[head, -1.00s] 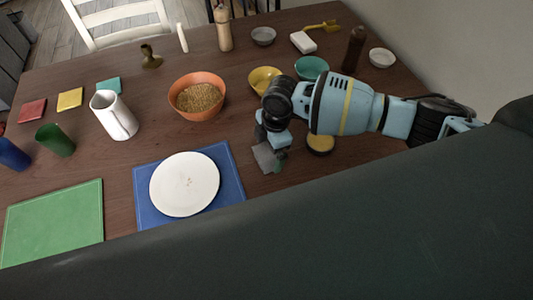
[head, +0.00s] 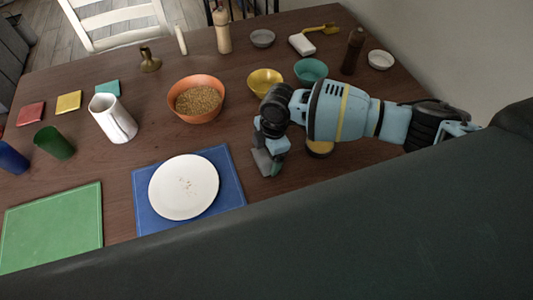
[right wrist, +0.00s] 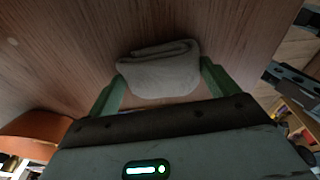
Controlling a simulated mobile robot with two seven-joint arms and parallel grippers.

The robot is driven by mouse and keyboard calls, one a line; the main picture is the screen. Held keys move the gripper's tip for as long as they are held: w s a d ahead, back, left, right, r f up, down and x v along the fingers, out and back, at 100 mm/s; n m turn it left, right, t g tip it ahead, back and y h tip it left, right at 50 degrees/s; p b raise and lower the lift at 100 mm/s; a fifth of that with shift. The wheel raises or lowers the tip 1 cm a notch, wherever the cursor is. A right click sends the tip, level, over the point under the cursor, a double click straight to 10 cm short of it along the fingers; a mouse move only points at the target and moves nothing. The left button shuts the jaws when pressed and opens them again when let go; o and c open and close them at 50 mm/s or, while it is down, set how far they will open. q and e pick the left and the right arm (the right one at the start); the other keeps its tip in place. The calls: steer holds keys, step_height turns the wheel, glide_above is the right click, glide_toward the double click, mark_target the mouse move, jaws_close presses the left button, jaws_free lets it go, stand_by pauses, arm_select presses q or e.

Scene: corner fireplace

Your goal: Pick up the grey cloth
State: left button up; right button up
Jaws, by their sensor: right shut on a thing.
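The grey cloth (head: 262,163) is small and folded, near the wooden table's front edge, just right of the blue placemat. My right gripper (head: 271,165) points down at it and hides part of it in the head view. In the right wrist view the folded cloth (right wrist: 160,69) sits between the two green fingers (right wrist: 163,85), which touch its sides. The gripper is shut on it. I cannot tell whether the cloth is clear of the tabletop. My left gripper is not in view.
A yellow-topped round thing (head: 320,149) is close to the right, partly under my arm. An orange bowl (head: 196,116) and yellow bowl (head: 264,80) stand behind.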

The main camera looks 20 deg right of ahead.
mark_target(266, 155)
steer(key=shift+r, duration=0.7)
step_height(266, 155, up, 2)
steer(key=shift+s+d+r, duration=0.1)
steer(key=shift+r, duration=0.05)
steer(key=s+d, duration=0.2)
steer(key=s, duration=0.2)
steer(key=s+d, duration=0.3)
steer(key=s, duration=0.2)
steer(key=s+d+r+p, duration=0.1)
steer(key=s+d, duration=0.2)
steer(key=s, duration=0.1)
steer(key=shift+s+r, duration=0.1)
steer(key=shift+s, duration=0.1)
steer(key=o, duration=0.3)
steer(key=shift+c, duration=1)
steer(key=shift+d, duration=0.1)
